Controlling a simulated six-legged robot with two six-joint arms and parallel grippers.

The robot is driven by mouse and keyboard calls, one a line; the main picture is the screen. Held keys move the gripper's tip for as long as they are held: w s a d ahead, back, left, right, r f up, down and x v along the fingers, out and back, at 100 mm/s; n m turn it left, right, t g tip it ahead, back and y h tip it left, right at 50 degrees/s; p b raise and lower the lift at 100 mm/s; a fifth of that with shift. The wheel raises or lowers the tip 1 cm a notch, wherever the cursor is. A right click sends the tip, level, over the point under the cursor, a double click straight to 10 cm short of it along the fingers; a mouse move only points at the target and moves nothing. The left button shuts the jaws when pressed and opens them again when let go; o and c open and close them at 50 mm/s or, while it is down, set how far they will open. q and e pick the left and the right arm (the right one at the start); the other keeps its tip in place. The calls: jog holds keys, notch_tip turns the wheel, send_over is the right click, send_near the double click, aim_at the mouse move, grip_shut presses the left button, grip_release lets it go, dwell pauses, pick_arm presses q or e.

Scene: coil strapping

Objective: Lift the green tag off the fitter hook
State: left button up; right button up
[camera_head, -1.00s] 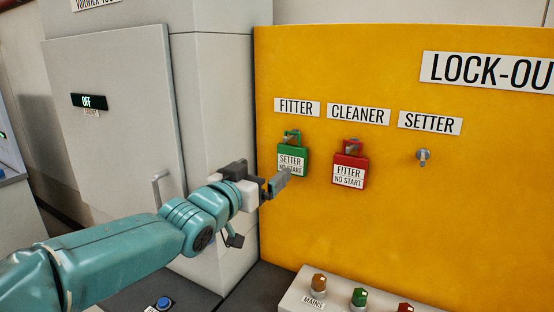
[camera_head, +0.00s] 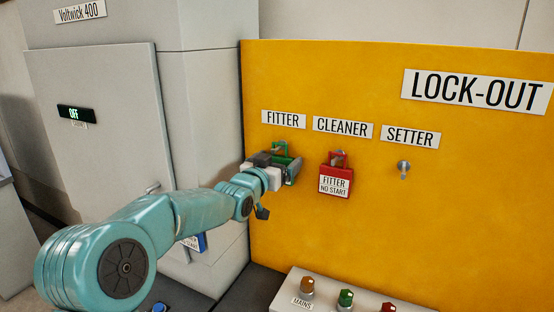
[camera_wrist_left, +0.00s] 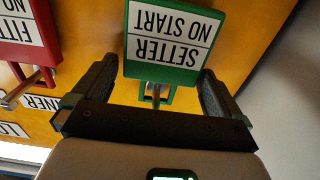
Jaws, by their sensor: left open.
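The green tag (camera_head: 281,147) hangs on the fitter hook, below the FITTER sign (camera_head: 283,119). In the head view my left gripper (camera_head: 290,170) hides most of its body. In the left wrist view the green tag (camera_wrist_left: 133,69) appears upside down, its label reading SETTER NO START. The grey hook peg (camera_wrist_left: 155,92) shows through the tag's green shackle. My left gripper (camera_wrist_left: 157,74) is open, one finger on each side of the tag. Whether either finger touches it I cannot tell. My right gripper is in neither view.
A red tag (camera_head: 335,180) hangs on the cleaner hook, close to the right. The setter hook (camera_head: 403,168) is bare. The yellow lock-out board (camera_head: 450,210) stands behind. Below is a box with knobs (camera_head: 325,302). A grey cabinet (camera_head: 95,110) is at left.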

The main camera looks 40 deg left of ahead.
pick_arm(q)
jog(key=shift+s, duration=0.1)
jog(key=shift+a+f, duration=0.1)
jog(key=shift+c, duration=0.9)
jog(key=shift+w, duration=0.25)
jog(key=c, duration=0.7)
jog(key=shift+o, duration=0.5)
jog(key=shift+s, duration=0.1)
jog(key=c, duration=0.4)
jog(key=shift+c, duration=0.2)
jog(key=shift+r, duration=0.65)
